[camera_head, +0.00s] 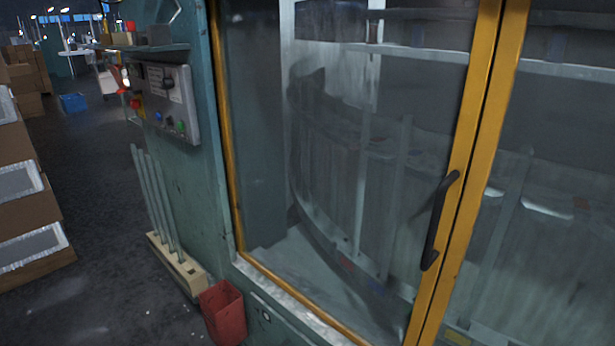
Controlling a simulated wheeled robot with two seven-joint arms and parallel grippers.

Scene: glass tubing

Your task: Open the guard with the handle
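The guard (350,130) is a large clear panel in a yellow frame on a green machine, and it looks closed. Its black bar handle (437,222) is upright on the yellow frame post right of the middle. A second yellow post stands right beside it, at the edge of another clear panel (560,170). Neither of my grippers shows in the head view, and nothing touches the handle.
A control box (172,100) with coloured buttons is on the machine's left side. Below it, glass tubes stand in a wooden block (178,265) beside a red bin (223,312). Stacked boxes (25,195) line the left edge. Dark floor (95,200) lies clear between.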

